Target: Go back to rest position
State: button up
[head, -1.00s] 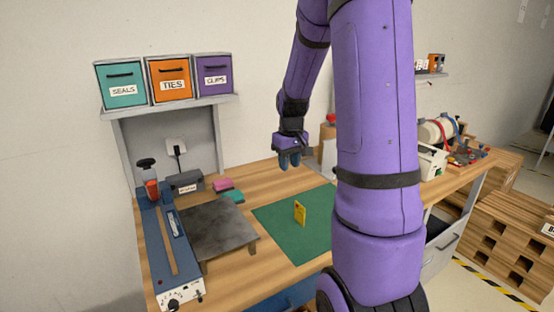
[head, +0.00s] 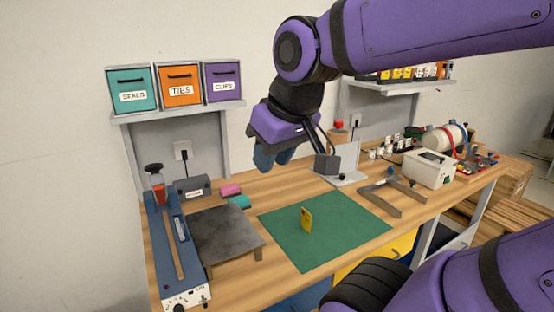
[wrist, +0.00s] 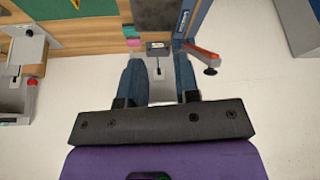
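My gripper (head: 273,158) hangs in the air above the workbench, behind the green mat, with its blue fingers pointing down. In the wrist view my gripper (wrist: 158,75) has its two blue fingers apart with nothing between them, so it is open and empty. A small yellow piece (head: 307,219) stands upright on the green mat (head: 345,215), well apart from my gripper. My purple upper arm is bent over the bench from the right side of the head view.
A shelf (head: 185,108) on the left holds bins labelled SEALS, TIES and CLIPS. A blue sealer (head: 178,240) and a low dark stand (head: 225,237) occupy the bench's left. A grey frame (head: 393,194) and a white box (head: 430,168) are on the right. Most of the mat is clear.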

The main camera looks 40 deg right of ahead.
jog(key=shift+s+a, duration=0.3)
jog(key=shift+s, duration=0.25)
jog(key=shift+s+a, duration=0.25)
jog(key=shift+s, duration=0.25)
jog(key=shift+o, duration=0.5)
